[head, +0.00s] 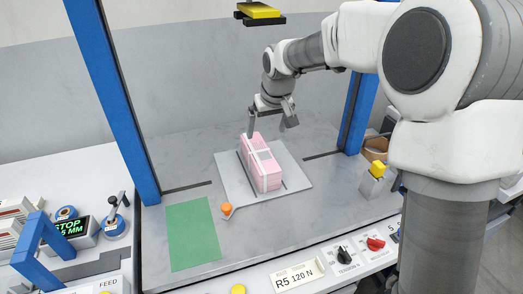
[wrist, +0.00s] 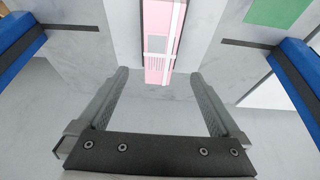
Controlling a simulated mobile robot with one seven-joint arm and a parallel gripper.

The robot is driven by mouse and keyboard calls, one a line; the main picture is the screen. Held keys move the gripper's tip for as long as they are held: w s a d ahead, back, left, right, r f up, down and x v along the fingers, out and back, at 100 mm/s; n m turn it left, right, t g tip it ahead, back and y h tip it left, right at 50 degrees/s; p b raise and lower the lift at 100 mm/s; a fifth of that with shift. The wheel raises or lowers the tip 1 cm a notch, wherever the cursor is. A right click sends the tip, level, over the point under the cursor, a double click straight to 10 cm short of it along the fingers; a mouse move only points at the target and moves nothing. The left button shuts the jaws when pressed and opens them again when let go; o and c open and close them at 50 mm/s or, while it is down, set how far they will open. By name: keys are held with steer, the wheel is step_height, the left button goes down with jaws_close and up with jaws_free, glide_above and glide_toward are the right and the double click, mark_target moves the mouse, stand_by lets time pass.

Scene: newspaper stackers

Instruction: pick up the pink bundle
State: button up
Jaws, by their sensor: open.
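The pink bundle (head: 261,165) is a long block with white straps, lying on a light grey plate (head: 292,168) in the middle of the table in the head view. In the wrist view the bundle (wrist: 158,55) shows at the top centre, with a white strap along it and one across it. My gripper (head: 269,130) is open, above and just behind the far end of the bundle. I cannot tell whether a finger touches the bundle.
Blue posts (head: 112,100) stand left and right of the table. A green mat (head: 193,234) lies at the front left. An orange knob (head: 226,209) sits at the plate's corner. A yellow-topped block (head: 373,177) stands at right. A control panel (head: 330,262) runs along the front.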

mark_target(259, 153)
steer(key=x, duration=0.6)
steer(key=b+x, duration=0.1)
steer(key=x, duration=0.5)
steer(key=shift+w+a+f, duration=0.2)
steer(key=shift+w+a, duration=0.05)
steer(key=shift+a, duration=0.05)
steer(key=shift+w+b+x, duration=0.2)
steer(key=shift+b+x, duration=0.1)
steer(key=shift+x, duration=2.65)
steer(key=shift+r, duration=0.1)
jaws_close()
steer(key=shift+w+r, duration=0.1)
steer(key=shift+r, duration=0.05)
